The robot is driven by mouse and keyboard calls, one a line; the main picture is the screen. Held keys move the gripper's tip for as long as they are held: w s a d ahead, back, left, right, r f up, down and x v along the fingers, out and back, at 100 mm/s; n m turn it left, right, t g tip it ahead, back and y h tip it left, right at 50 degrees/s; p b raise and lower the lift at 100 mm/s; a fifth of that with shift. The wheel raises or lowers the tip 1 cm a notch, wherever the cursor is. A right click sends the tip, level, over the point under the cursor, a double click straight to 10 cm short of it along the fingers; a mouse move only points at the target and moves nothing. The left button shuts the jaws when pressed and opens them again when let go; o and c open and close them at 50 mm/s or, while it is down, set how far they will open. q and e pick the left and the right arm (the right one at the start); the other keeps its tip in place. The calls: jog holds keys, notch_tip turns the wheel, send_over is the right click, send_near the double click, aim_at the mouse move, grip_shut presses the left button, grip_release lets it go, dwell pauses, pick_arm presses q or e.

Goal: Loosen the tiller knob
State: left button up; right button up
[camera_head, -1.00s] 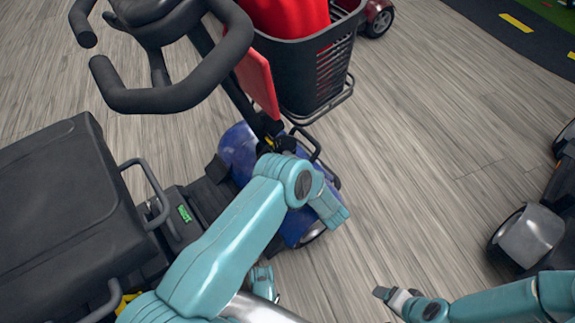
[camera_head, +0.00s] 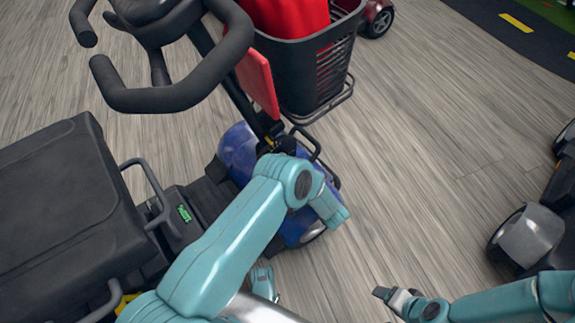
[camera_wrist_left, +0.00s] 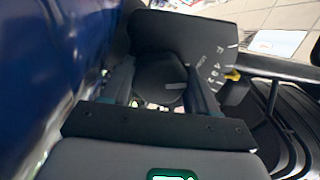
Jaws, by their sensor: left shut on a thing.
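The tiller knob (camera_wrist_left: 158,86) is dark and rounded, in the middle of the left wrist view. My left gripper (camera_wrist_left: 160,74) has one finger on each side of the knob and is shut on it. A dark plate with white scale marks (camera_wrist_left: 216,66) lies behind and to the right of it. In the head view the scooter's tiller (camera_head: 228,80) rises from the blue front body, and the knob cannot be made out. My left arm reaches over that body. My right gripper (camera_head: 388,296) is at the lower right, away from the scooter; its finger opening is unclear.
The scooter's black handlebar (camera_head: 165,98) and black basket (camera_head: 310,65) with red contents stand above my left arm. The dark seat (camera_head: 60,190) is at the left. Another vehicle's wheel (camera_head: 525,238) is at the right edge. Wooden floor between is clear.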

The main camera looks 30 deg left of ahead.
pick_arm(q)
jog(key=shift+s+f, duration=0.1)
jog(key=shift+s, duration=0.05)
jog(key=o, duration=1)
jog(key=shift+o, duration=0.2)
jog(key=shift+d, duration=0.15)
pick_arm(e)
jog(key=shift+s, duration=0.1)
